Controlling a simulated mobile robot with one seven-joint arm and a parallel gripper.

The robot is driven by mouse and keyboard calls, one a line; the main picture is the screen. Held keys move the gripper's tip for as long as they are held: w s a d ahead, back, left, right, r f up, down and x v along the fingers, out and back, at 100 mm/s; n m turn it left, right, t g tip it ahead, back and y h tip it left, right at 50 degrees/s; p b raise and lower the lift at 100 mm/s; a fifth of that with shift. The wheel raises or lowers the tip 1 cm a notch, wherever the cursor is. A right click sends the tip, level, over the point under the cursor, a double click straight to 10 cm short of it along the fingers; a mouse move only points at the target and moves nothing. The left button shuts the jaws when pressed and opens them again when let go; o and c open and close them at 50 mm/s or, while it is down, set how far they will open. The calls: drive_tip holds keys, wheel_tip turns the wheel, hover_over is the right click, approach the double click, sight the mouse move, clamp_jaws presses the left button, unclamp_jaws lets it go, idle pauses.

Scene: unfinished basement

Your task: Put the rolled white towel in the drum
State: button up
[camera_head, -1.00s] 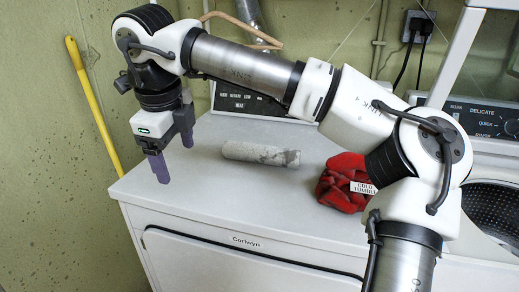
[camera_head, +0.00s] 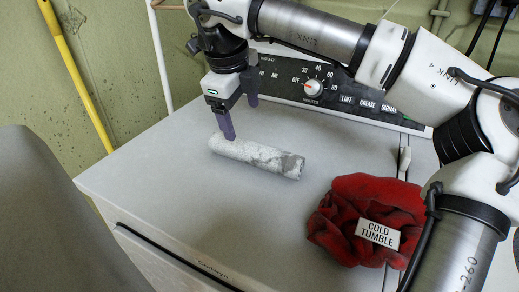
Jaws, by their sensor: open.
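The rolled white towel (camera_head: 258,156), with grey blotches, lies on the flat white top of the machine (camera_head: 185,205). It lies slantwise, its right end nearer the front. My gripper (camera_head: 241,119) points down at the towel's left half, open and empty. The tip of its nearer purple finger overlaps the towel's back edge in the picture; I cannot tell if they touch. The farther finger shows behind the towel. The drum is not in view now.
A red crumpled cloth (camera_head: 350,205) with a "COLD TUMBLE" label (camera_head: 378,233) lies right of the towel. A control panel (camera_head: 335,88) with a dial stands behind. A yellow pole (camera_head: 75,75) leans on the wall. A grey surface (camera_head: 45,220) fills the lower left.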

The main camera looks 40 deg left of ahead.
sight(250, 144)
drive_tip(key=x, duration=0.5)
drive_tip(key=shift+f, duration=0.1)
drive_tip(key=shift+p+x, duration=0.55)
drive_tip(key=shift+x, duration=2.1)
drive_tip(key=shift+w+d, duration=0.1)
drive_tip(key=shift+d, duration=0.1)
drive_tip(key=c, duration=1.2)
wheel_tip(250, 144, up, 20)
drive_tip(key=shift+p, duration=0.3)
